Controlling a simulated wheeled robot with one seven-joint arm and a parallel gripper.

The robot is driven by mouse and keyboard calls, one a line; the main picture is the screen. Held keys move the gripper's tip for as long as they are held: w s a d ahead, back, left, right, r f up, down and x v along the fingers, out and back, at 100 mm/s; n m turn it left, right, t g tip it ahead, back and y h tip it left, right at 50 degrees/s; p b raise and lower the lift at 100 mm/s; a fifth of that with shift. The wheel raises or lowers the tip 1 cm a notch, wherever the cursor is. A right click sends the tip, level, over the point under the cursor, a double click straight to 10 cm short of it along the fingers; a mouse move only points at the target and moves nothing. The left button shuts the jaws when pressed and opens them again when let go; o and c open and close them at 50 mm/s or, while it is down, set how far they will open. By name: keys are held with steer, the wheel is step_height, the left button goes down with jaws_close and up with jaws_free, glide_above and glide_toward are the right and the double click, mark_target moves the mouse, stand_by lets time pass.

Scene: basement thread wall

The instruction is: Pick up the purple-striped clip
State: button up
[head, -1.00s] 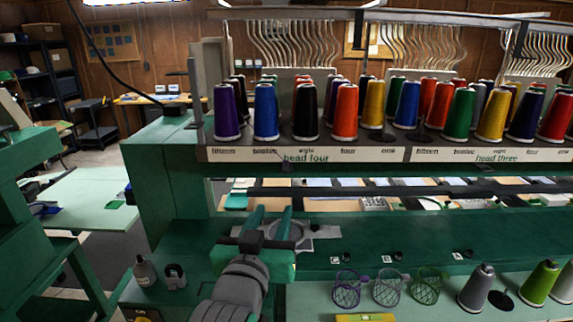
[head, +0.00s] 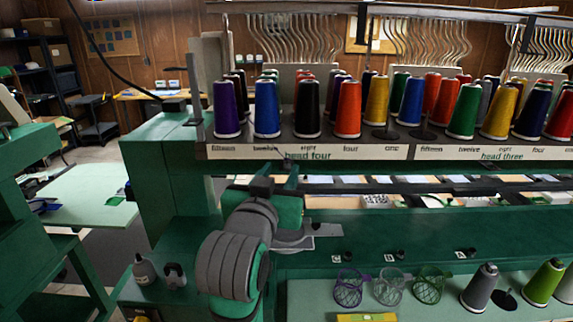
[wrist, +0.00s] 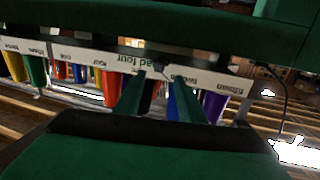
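A small dark clip-like thing (wrist: 159,70) sits at the edge of the white label rail by "head four" in the wrist view. Its purple stripe cannot be made out. In the head view that part of the rail is small and dark, just above my fingers. My gripper (head: 277,182) is raised in front of the rail, below the "head four" label. In the wrist view my gripper's two green fingers (wrist: 157,98) are apart, with the clip-like thing beyond and between their tips. Nothing is held between them.
The white label rail (head: 230,153) carries several thread cones, including a purple cone (head: 226,110) and a black cone (head: 307,108). A green beam (head: 420,230) lies below. Wire baskets, such as a purple one (head: 348,290), and a grey cone (head: 480,287) stand on the front shelf.

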mark_target(286, 164)
steer(key=x, duration=0.4)
steer(key=shift+w+d, duration=0.15)
jaws_close()
